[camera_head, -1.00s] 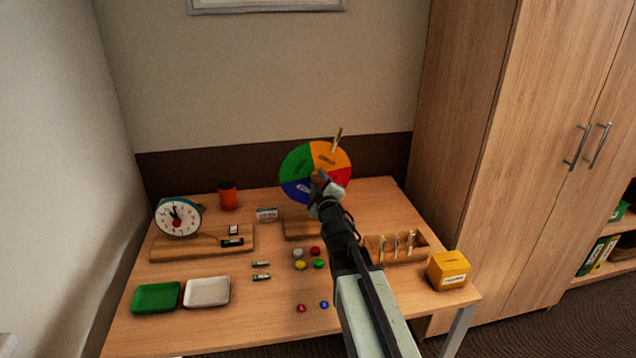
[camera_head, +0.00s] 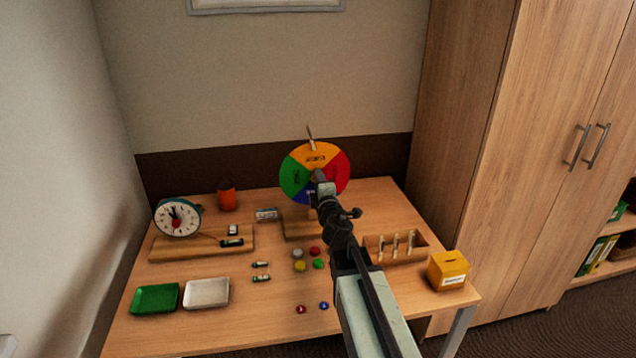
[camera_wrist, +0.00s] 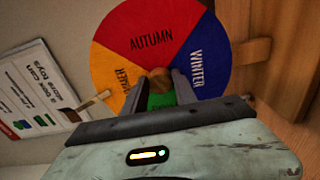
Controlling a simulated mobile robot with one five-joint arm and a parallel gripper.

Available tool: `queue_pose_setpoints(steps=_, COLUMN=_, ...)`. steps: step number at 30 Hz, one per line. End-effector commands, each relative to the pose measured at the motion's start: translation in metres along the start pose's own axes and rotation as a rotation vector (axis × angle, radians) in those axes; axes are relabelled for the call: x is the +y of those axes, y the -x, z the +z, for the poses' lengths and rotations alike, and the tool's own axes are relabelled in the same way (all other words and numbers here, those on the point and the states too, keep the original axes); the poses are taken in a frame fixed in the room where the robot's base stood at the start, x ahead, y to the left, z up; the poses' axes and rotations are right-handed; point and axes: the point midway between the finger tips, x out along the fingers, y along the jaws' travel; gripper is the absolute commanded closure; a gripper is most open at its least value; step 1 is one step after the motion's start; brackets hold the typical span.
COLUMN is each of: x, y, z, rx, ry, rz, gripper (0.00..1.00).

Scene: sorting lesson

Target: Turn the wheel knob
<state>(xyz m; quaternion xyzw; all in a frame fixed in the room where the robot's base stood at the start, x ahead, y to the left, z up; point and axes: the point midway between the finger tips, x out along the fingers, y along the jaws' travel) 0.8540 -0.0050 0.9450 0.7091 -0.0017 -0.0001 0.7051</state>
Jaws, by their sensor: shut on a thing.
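The season wheel (camera_head: 296,174) stands at the back of the table, with its orange sector at the top, red at right, green at left and blue at the bottom. A small peg sticks up from its top edge. In the wrist view the wheel (camera_wrist: 118,40) fills the upper middle, with AUTUMN on red and WINTER on blue. The round wooden knob (camera_wrist: 160,76) is at its centre. My gripper (camera_wrist: 158,88) is shut on the knob, one finger on each side. In the head view my gripper (camera_head: 319,178) covers the wheel's centre.
A clock (camera_head: 177,218) and an orange cup (camera_head: 227,196) stand at the left. Green (camera_head: 155,299) and white (camera_head: 206,293) trays lie in front. A peg rack (camera_head: 420,250) and yellow box (camera_head: 448,271) are at right. Small coloured pieces lie mid-table. A cabinet (camera_head: 480,150) borders the right.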

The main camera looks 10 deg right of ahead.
Motion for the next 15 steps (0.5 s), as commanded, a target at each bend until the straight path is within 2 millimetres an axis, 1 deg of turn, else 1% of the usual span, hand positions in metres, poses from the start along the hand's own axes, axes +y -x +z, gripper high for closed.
queue_pose_setpoints(steps=12, x=0.0012, y=-0.0018, z=-0.0010, rx=0.003, ry=0.006, rz=0.001, gripper=1.00)
queue_pose_setpoints(steps=13, x=0.0013, y=-0.0018, z=-0.0010, rx=0.003, ry=0.006, rz=0.001, gripper=0.64)
queue_pose_setpoints(steps=15, x=0.0012, y=-0.0017, z=-0.0009, rx=0.003, ry=0.006, rz=0.001, gripper=0.46)
